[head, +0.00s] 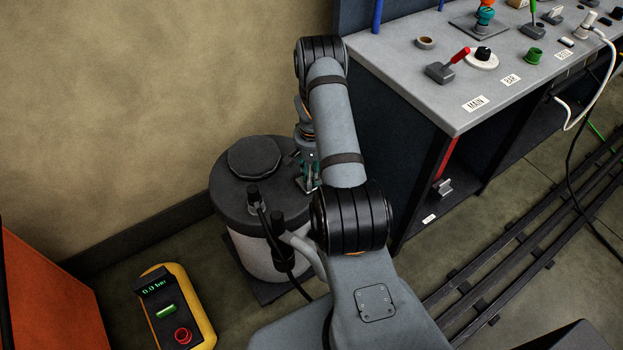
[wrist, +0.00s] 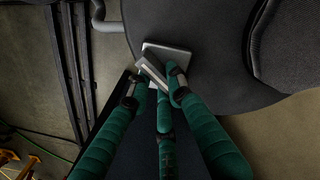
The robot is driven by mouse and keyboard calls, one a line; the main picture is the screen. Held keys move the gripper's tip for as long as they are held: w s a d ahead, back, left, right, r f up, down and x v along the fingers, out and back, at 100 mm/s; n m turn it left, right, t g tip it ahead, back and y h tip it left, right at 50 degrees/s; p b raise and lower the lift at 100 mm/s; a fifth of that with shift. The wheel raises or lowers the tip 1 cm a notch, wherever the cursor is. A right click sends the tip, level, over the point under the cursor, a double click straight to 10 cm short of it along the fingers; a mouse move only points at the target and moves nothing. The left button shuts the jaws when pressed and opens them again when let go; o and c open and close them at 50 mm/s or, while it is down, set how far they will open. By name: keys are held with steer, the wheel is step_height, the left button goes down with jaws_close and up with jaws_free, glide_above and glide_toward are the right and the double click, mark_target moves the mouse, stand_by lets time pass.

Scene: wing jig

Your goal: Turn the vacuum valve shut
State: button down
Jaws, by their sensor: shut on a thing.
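The vacuum valve shows in the wrist view as a grey lever (wrist: 152,72) on a pale square plate (wrist: 180,54), on the dark lid of a round drum. The drum (head: 262,245) stands on the floor left of the bench in the head view. My gripper (wrist: 158,84) has green fingers and is shut on the grey lever, with fingertips on both sides of it. The lever lies at a slant across the plate. In the head view my gripper (head: 309,181) is over the drum's right edge, and my arm partly hides that area.
A bench (head: 410,88) with several fittings, including a red lever (head: 460,56), stands at the right. A yellow box (head: 178,310) on the floor reads 0.0 bar. Dark hoses (head: 265,222) rise at the drum's front. An orange panel (head: 45,290) is at the left.

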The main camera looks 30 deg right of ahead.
mark_target(311, 176)
steer(key=m+b, duration=0.1)
steer(key=m, duration=0.1)
steer(key=m+b, duration=0.1)
steer(key=b, duration=0.1)
steer(key=m+b, duration=0.2)
steer(key=shift+f+m, duration=0.25)
steer(key=shift+m, duration=0.05)
steer(key=m+b, duration=0.3)
steer(key=shift+s+a+r+m, duration=0.1)
steer(key=shift+a+m, duration=0.05)
steer(key=shift+m, duration=0.15)
steer(key=shift+r+m+b, duration=0.1)
steer(key=shift+m+b, duration=0.45)
steer(key=shift+m, duration=0.25)
steer(key=c, duration=1.6)
jaws_free()
steer(key=shift+o, duration=0.2)
steer(key=shift+r, duration=0.1)
step_height(311, 176, up, 12)
